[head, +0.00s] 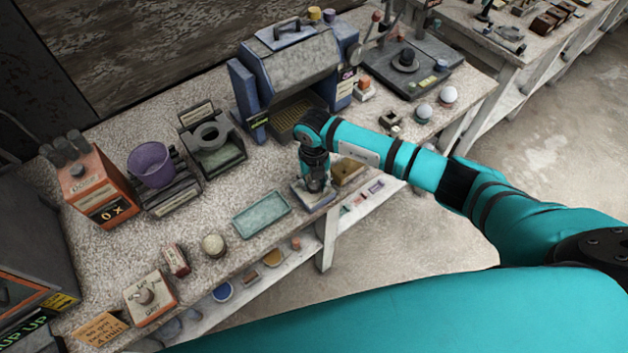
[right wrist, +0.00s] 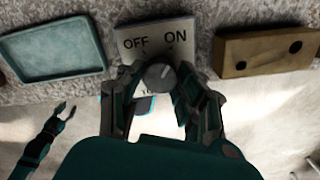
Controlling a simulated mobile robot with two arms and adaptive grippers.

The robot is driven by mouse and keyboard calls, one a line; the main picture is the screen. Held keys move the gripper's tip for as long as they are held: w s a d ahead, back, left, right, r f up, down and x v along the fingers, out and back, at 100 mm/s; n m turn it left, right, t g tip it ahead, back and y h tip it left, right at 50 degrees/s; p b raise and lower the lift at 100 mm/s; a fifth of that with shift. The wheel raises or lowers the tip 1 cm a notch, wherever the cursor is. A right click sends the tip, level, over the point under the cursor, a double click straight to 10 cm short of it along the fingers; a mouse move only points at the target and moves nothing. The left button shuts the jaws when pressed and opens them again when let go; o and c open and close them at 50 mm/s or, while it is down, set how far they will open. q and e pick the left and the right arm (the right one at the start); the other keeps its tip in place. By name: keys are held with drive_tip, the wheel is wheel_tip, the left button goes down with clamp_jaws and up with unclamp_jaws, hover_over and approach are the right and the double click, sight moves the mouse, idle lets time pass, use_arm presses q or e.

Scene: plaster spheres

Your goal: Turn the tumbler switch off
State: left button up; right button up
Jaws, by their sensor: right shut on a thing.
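The tumbler switch is a pale plate marked OFF on the left and ON on the right in the right wrist view (right wrist: 150,48). Its rounded grey knob (right wrist: 159,76) sits between my right fingers. In the head view the switch base (head: 326,196) shows at the table's front edge, partly hidden by my right gripper (head: 316,184). My right gripper is shut on the knob, with a finger on each side. Which way the switch is set is not clear. My left gripper (right wrist: 64,112) shows small at the lower left of the wrist view, fingers apart and empty.
A teal tray (head: 261,214) lies left of the switch and a brown block with holes (head: 347,171) lies right of it. A large blue-grey machine (head: 295,65) stands behind. The floor in front of the table is clear.

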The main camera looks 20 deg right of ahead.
drive_tip(key=shift+f+n+b, duration=0.15)
drive_tip(key=shift+n+b, duration=0.55)
drive_tip(key=shift+b, duration=0.15)
drive_tip(key=n+b, duration=0.9)
drive_tip(key=b, duration=0.1)
drive_tip(key=shift+w+n+b, duration=0.1)
drive_tip(key=shift+n+b, duration=1.7)
drive_tip(key=shift+b, duration=0.1)
drive_tip(key=shift+r, duration=0.2)
drive_tip(key=o, duration=1.2)
drive_tip(key=shift+c, duration=0.2)
